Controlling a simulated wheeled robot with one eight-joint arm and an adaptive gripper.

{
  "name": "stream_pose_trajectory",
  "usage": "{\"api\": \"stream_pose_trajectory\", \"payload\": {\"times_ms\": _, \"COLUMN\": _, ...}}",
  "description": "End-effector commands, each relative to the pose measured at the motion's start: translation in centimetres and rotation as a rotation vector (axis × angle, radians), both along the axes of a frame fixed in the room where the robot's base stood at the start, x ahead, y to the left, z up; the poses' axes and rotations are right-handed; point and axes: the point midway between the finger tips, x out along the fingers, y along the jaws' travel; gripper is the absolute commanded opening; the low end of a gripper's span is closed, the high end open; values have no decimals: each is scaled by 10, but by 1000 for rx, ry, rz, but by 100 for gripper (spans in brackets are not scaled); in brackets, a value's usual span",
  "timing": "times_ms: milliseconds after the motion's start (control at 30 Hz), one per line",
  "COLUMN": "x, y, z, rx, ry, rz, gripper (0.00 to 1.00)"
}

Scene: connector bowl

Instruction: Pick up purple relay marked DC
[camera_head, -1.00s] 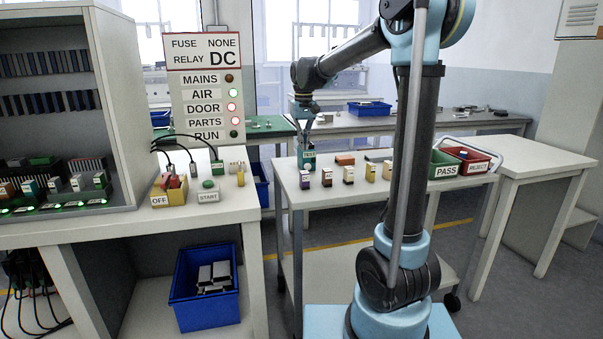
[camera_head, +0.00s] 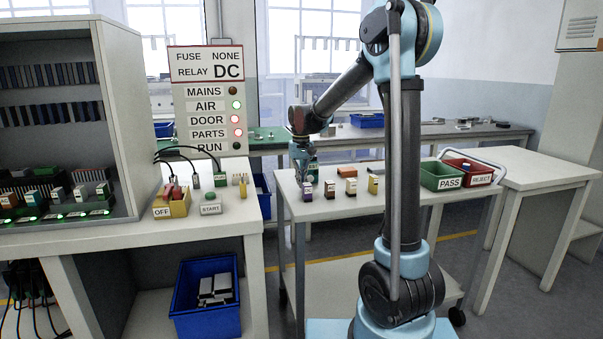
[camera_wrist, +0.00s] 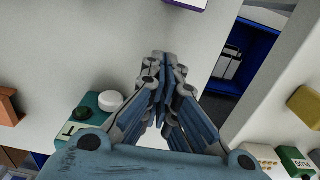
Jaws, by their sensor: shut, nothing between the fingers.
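A small purple relay with a pale top (camera_head: 308,191) stands at the left end of a row of relays on the cart; any marking is too small to read. In the wrist view a purple-edged block (camera_wrist: 188,4) is cut off by the top edge, beyond my fingertips. My gripper (camera_head: 301,178) is just left of the purple relay in the head view, low over the cart's left side. In the wrist view my gripper (camera_wrist: 163,62) has its fingers together and empty, apart from the purple block.
More relays, dark (camera_head: 330,189), brown-topped (camera_head: 351,187) and yellow (camera_head: 373,184), stand to the right. A teal test box (camera_wrist: 96,130) with a white knob sits beside my fingers. Green PASS (camera_head: 443,178) and red REJECT (camera_head: 476,176) bins stand at the cart's right.

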Motion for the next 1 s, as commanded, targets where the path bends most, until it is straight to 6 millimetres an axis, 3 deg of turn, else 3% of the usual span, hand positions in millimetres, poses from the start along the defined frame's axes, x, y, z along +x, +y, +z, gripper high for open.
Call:
{"api": "stream_pose_trajectory", "payload": {"times_ms": 300, "x": -31, "y": -9, "z": 2, "rx": 0, "ry": 0, "rz": 1, "gripper": 0}}
{"api": "stream_pose_trajectory", "payload": {"times_ms": 833, "x": -37, "y": -10, "z": 2, "rx": 0, "ry": 0, "rz": 1, "gripper": 0}}
{"api": "stream_pose_trajectory", "payload": {"times_ms": 1000, "x": -54, "y": -15, "z": 2, "rx": 0, "ry": 1, "rz": 1, "gripper": 0}}
